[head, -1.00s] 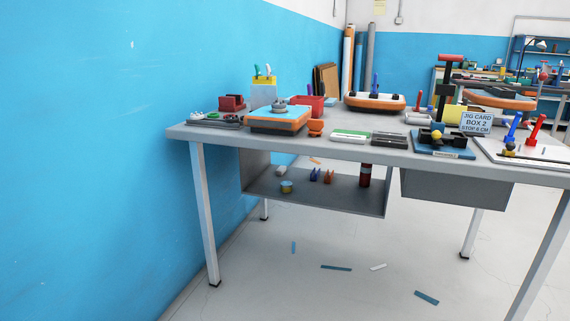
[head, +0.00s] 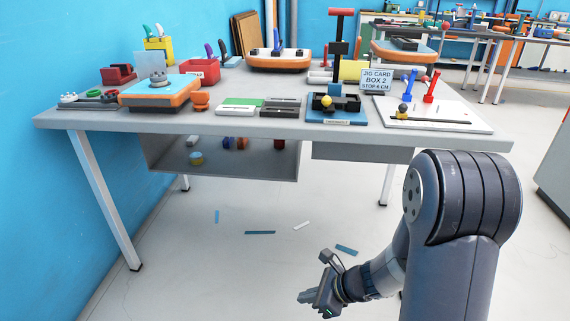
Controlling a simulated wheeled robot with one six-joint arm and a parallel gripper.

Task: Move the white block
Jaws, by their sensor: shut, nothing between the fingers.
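A low white block-like piece (head: 237,111) lies near the front edge of the workbench (head: 170,126), against a green-topped piece (head: 244,101). A small pale block (head: 193,141) also sits on the shelf under the bench. I cannot tell which of these the task means. A card (head: 377,80) reading "JIG CARD BOX 2 STOP 6 CM" stands behind a white board (head: 460,110) with a dark rail (head: 425,120). My gripper (head: 307,298) is low in front of the bench, shut and empty, away from all of these.
A blue-based fixture (head: 336,116), grey-black blocks (head: 281,107), an orange-and-blue device (head: 160,92) and a red bin (head: 198,73) crowd the tabletop. Strips such as a white one (head: 301,225) lie on the floor. A grey cabinet (head: 558,160) stands at right.

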